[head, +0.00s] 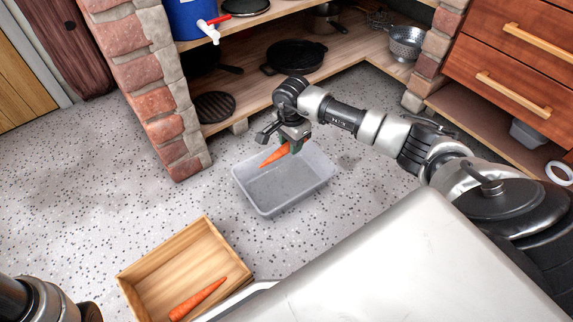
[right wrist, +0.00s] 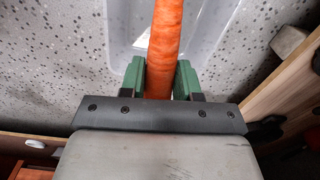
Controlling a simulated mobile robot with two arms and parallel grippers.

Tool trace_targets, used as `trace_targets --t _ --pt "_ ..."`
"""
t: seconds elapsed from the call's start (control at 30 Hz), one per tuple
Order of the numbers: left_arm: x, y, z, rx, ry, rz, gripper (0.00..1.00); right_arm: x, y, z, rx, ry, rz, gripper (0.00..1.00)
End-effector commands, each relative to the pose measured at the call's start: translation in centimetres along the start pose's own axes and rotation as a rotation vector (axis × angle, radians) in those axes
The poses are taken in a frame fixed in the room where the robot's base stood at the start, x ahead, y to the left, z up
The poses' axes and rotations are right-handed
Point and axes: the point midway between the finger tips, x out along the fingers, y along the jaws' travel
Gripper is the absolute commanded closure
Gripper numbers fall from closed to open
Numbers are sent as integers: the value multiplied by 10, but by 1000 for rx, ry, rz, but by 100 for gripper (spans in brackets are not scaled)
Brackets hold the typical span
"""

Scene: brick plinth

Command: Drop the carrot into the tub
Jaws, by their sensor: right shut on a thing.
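An orange carrot (head: 275,156) is held by my right gripper (head: 293,141) above the grey translucent tub (head: 290,205) on the floor. In the right wrist view the carrot (right wrist: 165,45) stands between the two green finger pads of my right gripper (right wrist: 160,78), with the tub's pale rim (right wrist: 121,35) behind it. The carrot's lower tip points left and down over the tub's inside in the head view. A second carrot (head: 197,298) lies in a wooden crate (head: 135,270) at the lower left. My left gripper is not in view; only part of an arm shows at the lower left.
A brick pillar (head: 155,85) and wooden shelves (head: 265,92) with pans (head: 294,56) stand behind the tub. A metal colander (head: 406,42) is at the right of the shelf. Speckled floor (head: 100,165) lies open to the left of the tub.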

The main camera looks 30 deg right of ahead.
Motion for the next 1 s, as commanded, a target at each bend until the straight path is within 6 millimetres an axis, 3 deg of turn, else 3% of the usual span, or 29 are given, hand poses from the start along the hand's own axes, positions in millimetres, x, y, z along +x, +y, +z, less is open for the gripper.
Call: trace_targets --t 0.4,0.77,0.8,1.0 --pt "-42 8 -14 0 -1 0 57 49 0 1 -3 0 0 92" --pt "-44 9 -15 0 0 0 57 53 0 1 -5 0 0 92" --pt "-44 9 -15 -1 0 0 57 53 0 1 -5 0 0 65" --pt "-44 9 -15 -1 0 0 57 53 0 1 -5 0 0 38"
